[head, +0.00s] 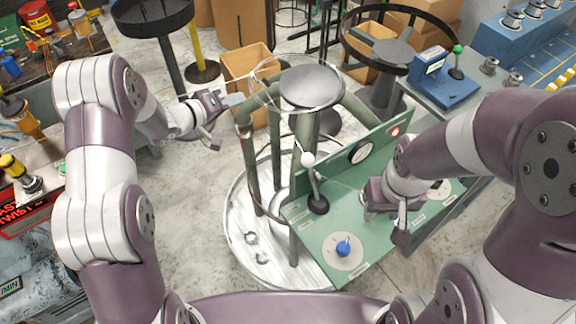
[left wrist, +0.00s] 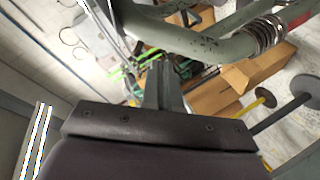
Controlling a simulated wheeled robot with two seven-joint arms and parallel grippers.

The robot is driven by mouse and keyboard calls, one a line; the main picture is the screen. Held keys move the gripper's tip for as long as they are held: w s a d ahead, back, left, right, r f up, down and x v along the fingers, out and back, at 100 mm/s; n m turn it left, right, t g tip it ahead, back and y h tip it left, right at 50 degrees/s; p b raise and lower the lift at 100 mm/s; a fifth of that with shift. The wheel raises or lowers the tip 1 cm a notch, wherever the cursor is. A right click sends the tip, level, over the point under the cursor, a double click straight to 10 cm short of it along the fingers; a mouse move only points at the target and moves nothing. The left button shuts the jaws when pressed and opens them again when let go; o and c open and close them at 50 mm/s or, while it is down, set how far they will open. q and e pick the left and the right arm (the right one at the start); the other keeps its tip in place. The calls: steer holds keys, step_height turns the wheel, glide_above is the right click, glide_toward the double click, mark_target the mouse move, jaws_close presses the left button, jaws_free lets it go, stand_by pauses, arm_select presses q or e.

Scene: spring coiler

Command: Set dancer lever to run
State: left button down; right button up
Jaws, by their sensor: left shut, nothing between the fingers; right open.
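A lever with a white ball knob (head: 308,159) rises from a black base (head: 318,204) on the green control panel (head: 305,222); it leans a little to the left. I cannot tell which label it points to. My left gripper (head: 236,99) is shut and empty, up and left of the lever, beside the round-topped green stand. In the left wrist view its fingers (left wrist: 163,85) are together. My right gripper (head: 366,211) is open over the panel, right of the lever and apart from it. Its fingers are hard to make out.
A blue knob (head: 343,246) sits on the panel's front. The grey-topped stand (head: 312,86) with wire loops rises behind the lever. A blue box (head: 440,78) with a green-knobbed lever (head: 457,50) is at back right.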

mark_target(312, 176)
arm_select(q)
steer(key=s+f+g+h+b, duration=0.2)
steer(key=s+f+g+h, duration=0.4)
steer(key=s+g+h, duration=0.3)
steer(key=shift+s+d+f+g+h, duration=0.25)
steer(key=shift+s+f+g+h, duration=0.15)
steer(key=shift+s+g, duration=0.6)
arm_select(e)
step_height(312, 176, down, 3)
steer(key=shift+s+a+f, duration=0.1)
steer(key=shift+s, duration=0.05)
arm_select(q)
steer(key=shift+s, duration=0.2)
steer(key=s+d+r+p, duration=0.2)
steer(key=d+p, duration=0.2)
steer(key=d, duration=0.8)
steer(key=shift+s+d+r+t, duration=0.2)
steer(key=shift+s+d+t, duration=0.15)
steer(key=shift+t, duration=0.05)
arm_select(e)
steer(key=shift+r, duration=2.25)
